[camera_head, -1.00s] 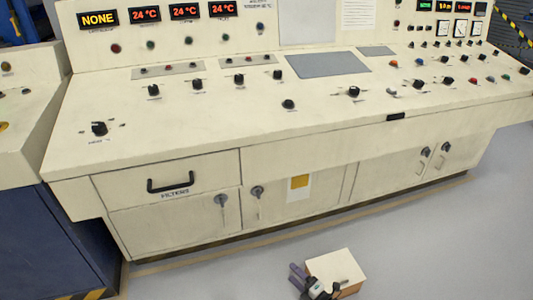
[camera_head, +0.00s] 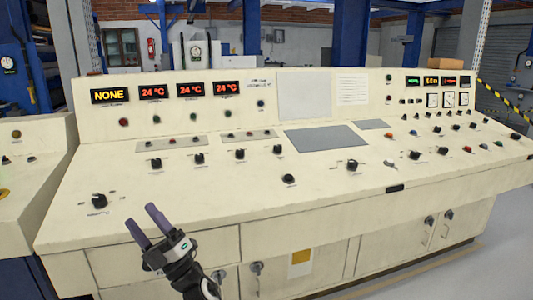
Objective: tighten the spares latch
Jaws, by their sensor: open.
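My gripper (camera_head: 140,215) has two purple-grey fingers, spread apart and empty. It is raised in front of the left part of the cream console (camera_head: 330,195), pointing up and left. Several cabinet latches show on the console's lower doors: a left one (camera_head: 218,275) just right of my wrist, one beside it (camera_head: 257,268), and a pair at the right (camera_head: 429,220) and (camera_head: 448,214). I cannot read any label marking the spares latch. My gripper touches none of these latches. My arm hides part of the drawer and door at the left.
The sloping console top holds several black knobs, including one at the left (camera_head: 99,201). Red displays (camera_head: 190,90) line the upright panel. A yellow-and-white label (camera_head: 301,258) is on a lower door. Grey floor (camera_head: 490,260) is open at the right.

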